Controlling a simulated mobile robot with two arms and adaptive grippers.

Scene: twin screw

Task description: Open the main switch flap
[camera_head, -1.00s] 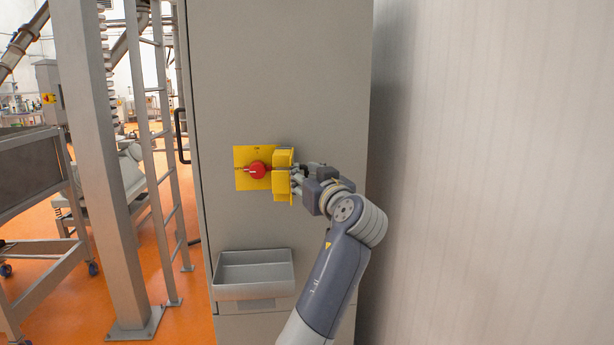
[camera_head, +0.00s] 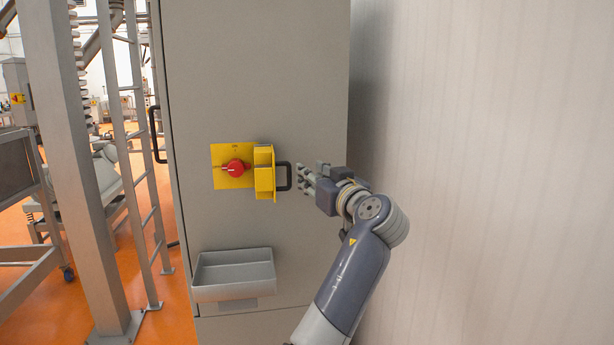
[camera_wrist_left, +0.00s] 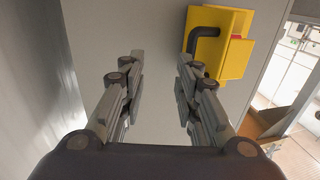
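The yellow main switch plate (camera_head: 222,158) is on the grey cabinet front, with a red rotary knob (camera_head: 236,168) exposed on it. The yellow flap (camera_head: 264,178) stands swung out at the plate's right side. Its black handle (camera_head: 284,177) sticks out to the right. My left gripper (camera_head: 303,179) is just right of the handle, apart from it and empty. In the left wrist view the gripper (camera_wrist_left: 158,85) has its fingers spread with a clear gap. The handle (camera_wrist_left: 206,30) and flap (camera_wrist_left: 238,50) are beyond its right finger there. My right gripper is not in view.
A grey open tray (camera_head: 235,289) is fixed to the cabinet (camera_head: 255,70) below the switch. A pale wall (camera_head: 480,150) stands close on the right. A steel post (camera_head: 72,150) and a ladder (camera_head: 143,150) stand left of the cabinet over orange floor.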

